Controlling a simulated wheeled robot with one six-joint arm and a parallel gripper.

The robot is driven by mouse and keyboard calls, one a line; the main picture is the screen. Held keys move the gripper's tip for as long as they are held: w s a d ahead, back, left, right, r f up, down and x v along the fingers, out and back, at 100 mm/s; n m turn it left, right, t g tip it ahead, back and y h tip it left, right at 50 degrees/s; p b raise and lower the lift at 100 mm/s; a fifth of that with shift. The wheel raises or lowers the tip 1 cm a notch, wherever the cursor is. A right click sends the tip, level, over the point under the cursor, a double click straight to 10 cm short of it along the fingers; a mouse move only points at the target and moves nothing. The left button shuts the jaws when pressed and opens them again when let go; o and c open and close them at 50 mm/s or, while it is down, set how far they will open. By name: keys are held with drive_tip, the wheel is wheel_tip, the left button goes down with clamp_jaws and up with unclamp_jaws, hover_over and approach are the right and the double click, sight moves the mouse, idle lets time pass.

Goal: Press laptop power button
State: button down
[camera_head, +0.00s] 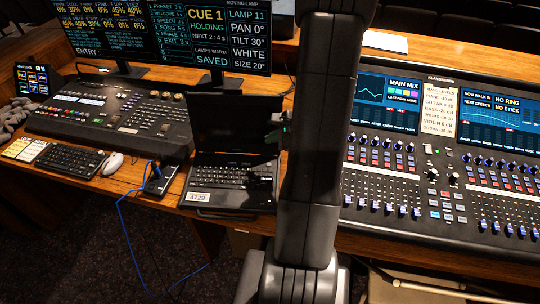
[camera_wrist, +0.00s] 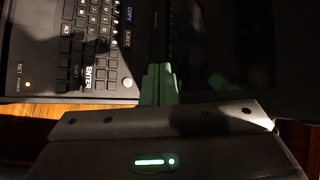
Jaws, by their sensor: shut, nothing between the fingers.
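The open black laptop (camera_head: 225,172) stands on the desk left of my arm, and its screen (camera_head: 233,122) is dark. Its keyboard (camera_wrist: 95,45) fills the left of the wrist view. A small pale round mark (camera_wrist: 127,82), possibly the power button, lies at the deck's edge, and a small orange light (camera_wrist: 28,83) glows at far left. My gripper (camera_wrist: 160,72) is shut and empty, its green fingers just right of the round mark, near the screen hinge. I cannot tell whether they touch the laptop. In the head view my arm hides most of the gripper.
A lighting console (camera_head: 110,115) and a mouse (camera_head: 113,163) are to the left. A blue-cabled box (camera_head: 158,180) sits beside the laptop. A large audio mixer (camera_head: 450,165) fills the right. Monitors (camera_head: 200,35) stand behind. Little bare desk shows around the laptop.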

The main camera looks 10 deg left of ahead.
drive_tip(key=shift+s+r, duration=0.1)
drive_tip(key=shift+s, duration=0.05)
drive_tip(key=b, duration=0.5)
hover_over(269, 164)
drive_tip(key=d, duration=0.1)
wheel_tip(269, 164, down, 8)
drive_tip(key=shift+s+d+r, duration=0.1)
drive_tip(key=shift+s+r, duration=0.05)
drive_tip(key=shift+f+b, duration=0.65)
drive_tip(key=shift+b, duration=0.25)
drive_tip(key=shift+f, duration=0.1)
idle(1.0)
drive_tip(key=shift+f+b, duration=0.25)
drive_tip(key=shift+b, duration=0.3)
drive_tip(key=shift+f+b, duration=0.35)
drive_tip(key=shift+b, duration=0.05)
idle(0.4)
drive_tip(key=shift+r, duration=0.15)
drive_tip(key=shift+r+p, duration=0.45)
drive_tip(key=shift+r, duration=0.15)
